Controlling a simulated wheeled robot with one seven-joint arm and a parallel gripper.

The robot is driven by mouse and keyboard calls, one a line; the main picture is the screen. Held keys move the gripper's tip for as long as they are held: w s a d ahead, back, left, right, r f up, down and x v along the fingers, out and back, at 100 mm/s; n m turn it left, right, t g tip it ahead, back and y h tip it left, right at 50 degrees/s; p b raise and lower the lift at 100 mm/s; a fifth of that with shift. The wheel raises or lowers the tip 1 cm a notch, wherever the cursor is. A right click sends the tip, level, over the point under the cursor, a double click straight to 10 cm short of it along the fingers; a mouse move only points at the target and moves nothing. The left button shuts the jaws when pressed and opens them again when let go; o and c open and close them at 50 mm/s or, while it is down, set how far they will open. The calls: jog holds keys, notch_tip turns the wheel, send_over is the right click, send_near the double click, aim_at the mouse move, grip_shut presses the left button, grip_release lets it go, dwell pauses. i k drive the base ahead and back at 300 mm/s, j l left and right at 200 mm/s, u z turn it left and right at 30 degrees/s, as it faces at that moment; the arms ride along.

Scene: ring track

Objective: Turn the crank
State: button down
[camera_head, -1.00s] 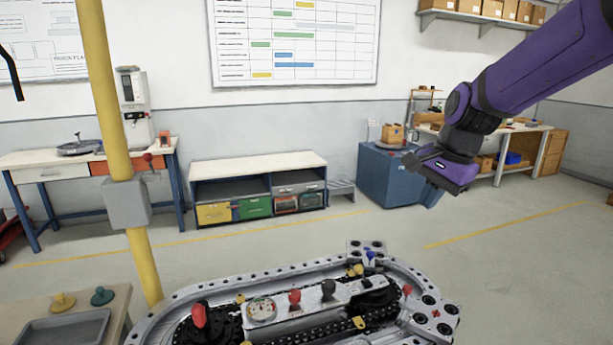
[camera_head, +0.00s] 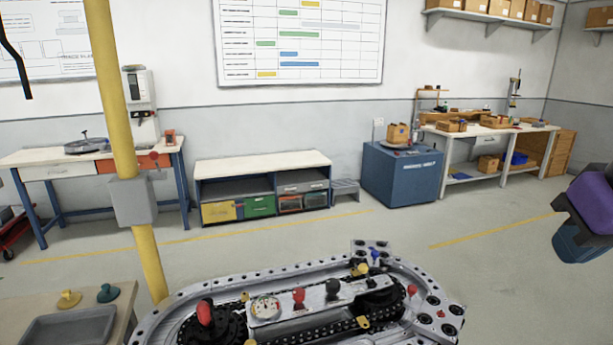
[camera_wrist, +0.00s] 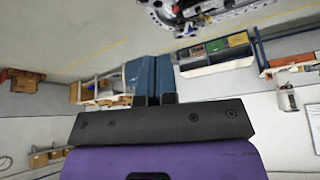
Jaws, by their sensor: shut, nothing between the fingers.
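The grey ring track (camera_head: 275,280) stands low in the middle of the head view, cut off by the lower edge. A red upright knob (camera_head: 205,312) over the black sprocket at its left end looks like the crank handle; its arm is not clear. My gripper (camera_head: 580,246) is at the right edge of the head view, pointing down, well apart from the track and partly out of frame. In the wrist view my gripper (camera_wrist: 153,62) has its two blue fingers together and empty. Part of the track (camera_wrist: 205,12) shows upside down at the top there.
On the track's middle panel are a gauge (camera_head: 265,307), a red knob (camera_head: 298,296) and a black knob (camera_head: 332,288). A yellow post (camera_head: 127,150) with a grey box rises at the left. A side table with a grey tray (camera_head: 72,328) stands front left. Floor right of the track is clear.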

aim_at(211, 327)
jog(key=j+u, duration=0.1)
jog(key=u, duration=1.1)
jog(key=i+l, duration=0.05)
